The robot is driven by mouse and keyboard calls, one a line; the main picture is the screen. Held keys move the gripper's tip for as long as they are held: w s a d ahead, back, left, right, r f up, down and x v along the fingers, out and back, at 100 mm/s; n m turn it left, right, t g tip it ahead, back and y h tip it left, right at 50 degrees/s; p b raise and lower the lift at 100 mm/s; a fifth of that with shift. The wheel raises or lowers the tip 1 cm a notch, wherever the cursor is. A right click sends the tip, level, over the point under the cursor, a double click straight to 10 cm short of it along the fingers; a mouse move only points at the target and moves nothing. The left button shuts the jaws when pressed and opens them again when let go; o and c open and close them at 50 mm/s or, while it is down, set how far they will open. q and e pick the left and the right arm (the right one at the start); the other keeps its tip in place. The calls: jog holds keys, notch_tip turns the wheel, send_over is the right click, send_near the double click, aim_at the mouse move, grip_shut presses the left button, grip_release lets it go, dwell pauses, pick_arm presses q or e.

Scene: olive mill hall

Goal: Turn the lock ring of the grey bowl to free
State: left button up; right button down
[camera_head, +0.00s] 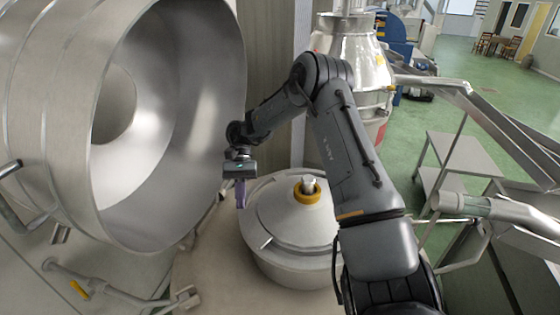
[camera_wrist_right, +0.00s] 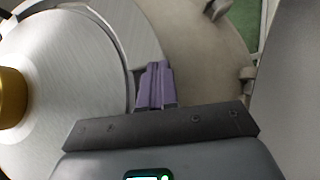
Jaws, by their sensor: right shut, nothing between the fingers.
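The grey bowl (camera_head: 283,268) stands low in the middle of the head view, with a conical metal lid (camera_head: 275,212) and a yellow collar (camera_head: 309,197) around its top stub. A narrow ring with a short bar (camera_head: 267,243) runs around the lid; I cannot tell whether this or the collar is the lock ring. My right gripper (camera_head: 240,195) points down at the lid's left edge, its purple fingers together and empty. In the right wrist view its fingers (camera_wrist_right: 155,88) overlap the rim beside the lid (camera_wrist_right: 75,70); contact is unclear. My left gripper is out of view.
A large open metal drum (camera_head: 215,80) rises close on the left. The bowl sits in a beige round housing (camera_head: 215,270) with lugs (camera_wrist_right: 248,73) on its edge.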

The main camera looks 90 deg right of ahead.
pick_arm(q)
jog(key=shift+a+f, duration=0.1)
pick_arm(e)
jog(key=shift+a+f, duration=0.1)
jog(key=shift+w+d+f+b, duration=0.1)
jog(key=shift+d+f+b, duration=0.05)
jog(key=shift+d+b, duration=0.3)
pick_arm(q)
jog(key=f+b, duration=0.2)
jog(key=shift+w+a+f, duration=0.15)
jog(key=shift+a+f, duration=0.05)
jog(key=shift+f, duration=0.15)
pick_arm(e)
jog(key=w+d+f+v, duration=0.1)
jog(key=v, duration=1.1)
jog(key=shift+d, duration=0.4)
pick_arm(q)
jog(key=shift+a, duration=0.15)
pick_arm(e)
jog(key=shift+w, duration=0.1)
